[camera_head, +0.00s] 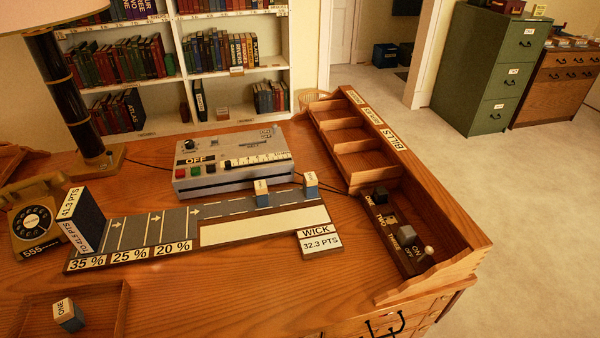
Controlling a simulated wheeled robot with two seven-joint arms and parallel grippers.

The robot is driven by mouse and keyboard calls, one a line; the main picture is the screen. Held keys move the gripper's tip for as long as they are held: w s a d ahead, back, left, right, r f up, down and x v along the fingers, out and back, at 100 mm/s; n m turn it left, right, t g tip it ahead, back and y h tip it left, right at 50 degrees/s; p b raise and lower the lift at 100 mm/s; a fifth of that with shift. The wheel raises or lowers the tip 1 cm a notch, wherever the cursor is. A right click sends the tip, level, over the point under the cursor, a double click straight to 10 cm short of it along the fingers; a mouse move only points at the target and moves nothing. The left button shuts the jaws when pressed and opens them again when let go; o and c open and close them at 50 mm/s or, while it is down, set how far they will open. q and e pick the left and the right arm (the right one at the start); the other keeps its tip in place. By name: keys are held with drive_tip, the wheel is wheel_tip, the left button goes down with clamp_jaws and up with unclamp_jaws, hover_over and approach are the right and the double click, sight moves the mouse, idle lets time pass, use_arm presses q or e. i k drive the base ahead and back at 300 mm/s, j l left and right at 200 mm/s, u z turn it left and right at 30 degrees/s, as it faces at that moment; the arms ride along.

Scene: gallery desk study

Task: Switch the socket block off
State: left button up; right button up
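The socket block (388,220) is a brown strip in the right-hand compartment of the wooden desk organizer. It carries the labels ONE, TWO and THREE, and an ON/OFF label (413,251) at its near end. A small pale round knob (428,250) sits beside that label; I cannot tell which position it is in. A dark block (380,195) sits at the ONE end, and a larger grey block (407,233) stands near THREE, hiding part of the strip. Neither of my grippers is in view.
The organizer's raised wooden walls (465,262) surround the socket block. A grey machine labelled OFF (232,160) and a track board (185,225) lie to the left. A telephone (38,220), a lamp (75,90) and a tray (122,308) are farther left. The front desktop (230,290) is clear.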

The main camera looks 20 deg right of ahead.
sight(429, 250)
drive_tip(key=z, duration=1.25)
